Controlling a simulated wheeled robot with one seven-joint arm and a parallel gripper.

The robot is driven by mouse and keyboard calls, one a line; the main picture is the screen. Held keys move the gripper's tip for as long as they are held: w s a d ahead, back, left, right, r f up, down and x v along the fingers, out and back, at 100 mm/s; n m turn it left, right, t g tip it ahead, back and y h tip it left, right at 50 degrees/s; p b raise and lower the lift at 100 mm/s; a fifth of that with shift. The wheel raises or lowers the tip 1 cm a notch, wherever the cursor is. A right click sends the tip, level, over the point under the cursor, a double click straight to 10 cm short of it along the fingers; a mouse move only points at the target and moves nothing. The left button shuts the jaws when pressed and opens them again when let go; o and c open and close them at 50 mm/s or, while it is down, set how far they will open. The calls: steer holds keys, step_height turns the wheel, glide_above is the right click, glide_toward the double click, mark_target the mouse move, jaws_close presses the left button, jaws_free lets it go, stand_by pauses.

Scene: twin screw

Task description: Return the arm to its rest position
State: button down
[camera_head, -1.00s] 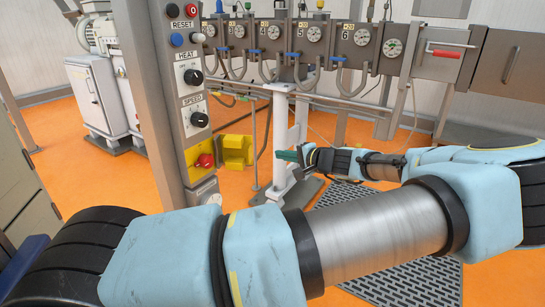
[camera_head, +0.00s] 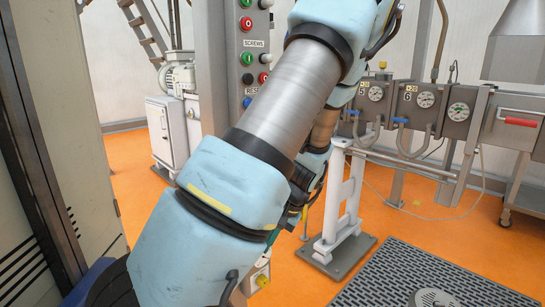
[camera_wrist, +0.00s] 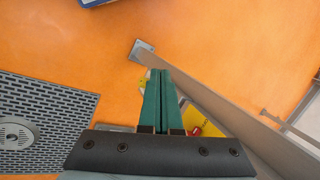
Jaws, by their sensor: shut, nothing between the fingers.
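My arm, light blue with bare metal sections, is folded up and rises across the middle of the head view. My gripper (camera_wrist: 160,75) shows in the wrist view with its two green fingers pressed together and nothing between them. In the head view the gripper is mostly hidden behind my arm.
A control post with buttons (camera_head: 248,60) stands close behind my arm. A grey cabinet (camera_head: 45,130) is at the left. A floor grate (camera_head: 400,275) lies at lower right.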

steer(key=s+a+r+n+h+p, duration=0.1)
steer(key=s+a+r+h, duration=0.1)
steer(key=r, duration=0.5)
steer(key=s+a+r+n+t+h+p, duration=0.1)
steer(key=s+a+r+n+h+p, duration=0.1)
steer(key=s+r, duration=0.3)
steer(key=shift+s+a+r+h+p, duration=0.35)
steer(key=shift+a+r, duration=0.35)
steer(key=shift+r, duration=1.1)
steer(key=shift+w, duration=0.1)
